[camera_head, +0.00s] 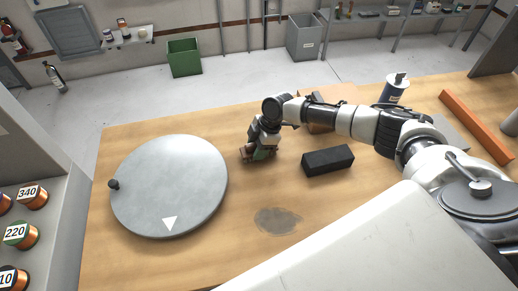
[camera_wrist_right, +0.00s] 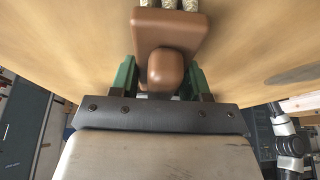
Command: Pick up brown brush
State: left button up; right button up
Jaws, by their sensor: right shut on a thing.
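The brown brush (camera_wrist_right: 165,30) shows in the right wrist view, with a rounded knob and pale bristle tufts at the top edge of the picture. My right gripper (camera_wrist_right: 163,80) has its green fingers on both sides of the knob and is shut on it. In the head view my right gripper (camera_head: 262,153) is low over the wooden table, just right of the round grey disc. There the brush is mostly hidden by the gripper. I cannot tell whether the brush touches the table. My left gripper is not in view.
The grey disc (camera_head: 170,185) with a white triangle lies left on the table (camera_head: 330,205). A black block (camera_head: 328,160) lies right of the gripper. A cardboard box (camera_head: 318,126), a dark blue container (camera_head: 393,90) and an orange bar (camera_head: 475,125) are farther right. A dark stain (camera_head: 278,221) marks the front.

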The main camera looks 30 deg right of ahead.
jog(key=shift+r, duration=0.45)
jog(key=b+v, duration=0.1)
jog(key=v, duration=0.2)
jog(key=shift+r, duration=0.4)
jog(key=d+r, duration=0.2)
jog(key=d, duration=0.1)
jog(key=s+d+r+b, duration=0.1)
jog(key=d+r, duration=0.1)
jog(key=d, duration=0.2)
jog(key=s+d+r+b, duration=0.1)
jog(key=d+r, duration=0.1)
jog(key=d, duration=0.1)
jog(key=shift+d+r, duration=0.2)
jog(key=shift+r, duration=0.1)
